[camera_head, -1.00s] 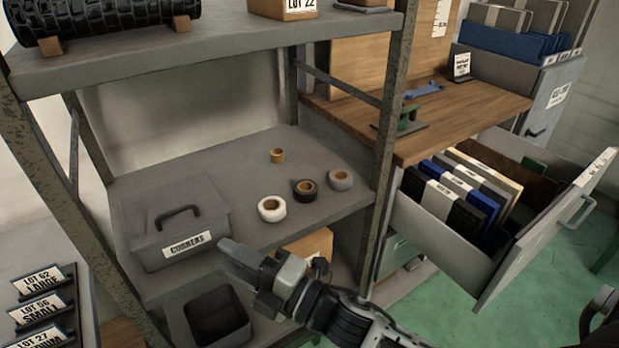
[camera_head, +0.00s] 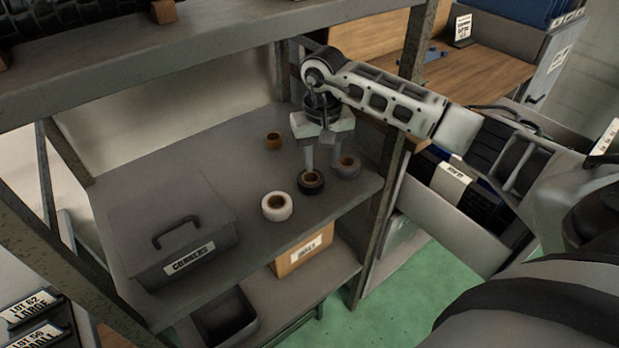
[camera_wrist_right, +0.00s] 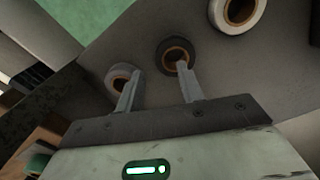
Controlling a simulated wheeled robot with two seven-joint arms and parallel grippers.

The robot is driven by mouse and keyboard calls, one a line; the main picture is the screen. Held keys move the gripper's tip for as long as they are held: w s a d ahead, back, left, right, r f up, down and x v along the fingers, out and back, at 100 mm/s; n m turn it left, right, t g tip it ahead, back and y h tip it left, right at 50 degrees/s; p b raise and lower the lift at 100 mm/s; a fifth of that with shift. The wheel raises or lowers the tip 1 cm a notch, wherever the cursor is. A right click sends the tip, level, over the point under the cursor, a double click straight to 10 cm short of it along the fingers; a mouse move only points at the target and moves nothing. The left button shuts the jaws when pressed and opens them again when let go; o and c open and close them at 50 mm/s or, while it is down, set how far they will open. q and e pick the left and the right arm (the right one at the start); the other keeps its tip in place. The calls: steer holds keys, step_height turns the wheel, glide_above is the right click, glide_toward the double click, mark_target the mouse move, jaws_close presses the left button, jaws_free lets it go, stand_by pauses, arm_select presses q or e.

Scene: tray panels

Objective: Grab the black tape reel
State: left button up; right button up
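The black tape reel (camera_head: 311,189) lies flat on the middle shelf (camera_head: 210,300), between a white reel (camera_head: 277,217) at left and a grey reel (camera_head: 348,175) at right. My right gripper (camera_head: 322,165) points down at the shelf with fingers apart and nothing between them. One finger is over the black reel and the other is by the grey reel. In the right wrist view, the black reel (camera_wrist_right: 178,41) is behind one fingertip, the grey reel (camera_wrist_right: 113,73) behind the other. I cannot tell whether the fingertips touch the reels. My left gripper is not in view.
A small brown roll (camera_head: 273,142) stands farther back. A lidded grey box (camera_head: 190,235) is at the shelf's left. A shelf post (camera_head: 385,200) stands at right, close to my forearm, and the upper shelf (camera_head: 200,60) is overhead. An open drawer (camera_head: 440,220) is beyond.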

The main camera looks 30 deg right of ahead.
mark_target(320, 175)
arm_select(q)
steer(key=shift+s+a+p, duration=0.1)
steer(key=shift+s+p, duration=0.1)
steer(key=shift+p, duration=0.2)
arm_select(e)
steer(key=shift+w+f, duration=0.1)
steer(key=shift+f, duration=2.25)
jaws_close()
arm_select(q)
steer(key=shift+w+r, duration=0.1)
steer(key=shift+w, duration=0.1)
arm_select(e)
steer(key=shift+r, duration=0.15)
